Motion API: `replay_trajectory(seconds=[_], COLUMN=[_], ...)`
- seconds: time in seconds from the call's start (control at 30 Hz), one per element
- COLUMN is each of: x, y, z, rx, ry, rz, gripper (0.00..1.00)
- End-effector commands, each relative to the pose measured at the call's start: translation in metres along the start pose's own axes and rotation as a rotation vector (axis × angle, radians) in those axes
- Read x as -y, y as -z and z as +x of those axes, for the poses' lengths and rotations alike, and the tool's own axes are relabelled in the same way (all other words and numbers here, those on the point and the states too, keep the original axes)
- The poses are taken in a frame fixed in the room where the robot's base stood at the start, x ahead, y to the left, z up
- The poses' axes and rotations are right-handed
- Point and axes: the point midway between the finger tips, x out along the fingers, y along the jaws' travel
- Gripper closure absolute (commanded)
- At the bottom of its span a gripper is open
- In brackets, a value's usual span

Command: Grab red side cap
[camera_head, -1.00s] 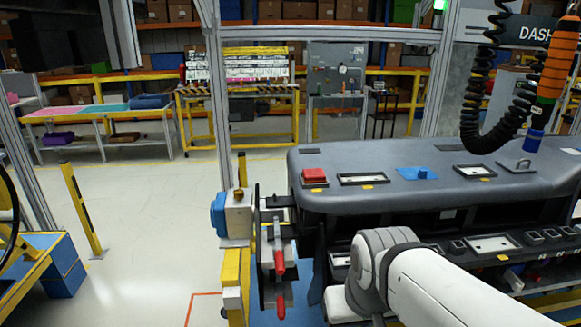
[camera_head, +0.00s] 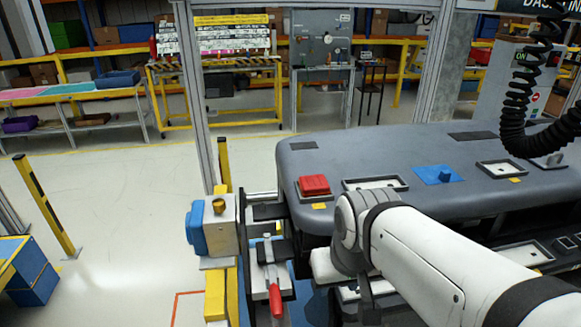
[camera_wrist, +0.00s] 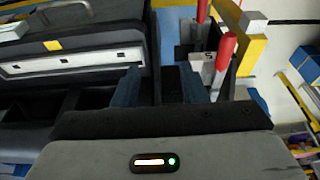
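The red side cap (camera_head: 313,185) sits on the left end of the grey dashboard's (camera_head: 420,143) top, in the head view. My white arm reaches in from the lower right of that view, with its wrist to the right of and below the cap in the picture. My gripper (camera_wrist: 162,85) shows in the wrist view with two dark blue fingers apart and nothing visible held between them. The red cap does not show in the wrist view.
A fixture with a red-handled clamp (camera_head: 274,295) stands by the dashboard's left end, beside a yellow post. A white-framed recess (camera_head: 375,184) and a blue part (camera_head: 437,174) lie right of the cap. A black coiled cable (camera_head: 520,95) hangs at right. Floor at left is open.

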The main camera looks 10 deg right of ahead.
Motion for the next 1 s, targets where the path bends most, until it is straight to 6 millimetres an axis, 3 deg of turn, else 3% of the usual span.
replay_trajectory(seconds=[0.17,0.47,0.63,0.8,1.0], x=[-0.004,-0.003,-0.002,-0.001,-0.001], y=[0.026,0.156,0.214,0.243,0.245], z=[-0.015,-0.074,-0.092,-0.098,-0.086], rx=[0.023,0.159,0.228,0.266,0.276], ry=[-0.001,0.001,0.001,0.001,0.001], rz=[0.004,0.003,0.002,0.001,0.0], gripper=[0.46,0.21,0.2,0.2,0.2])
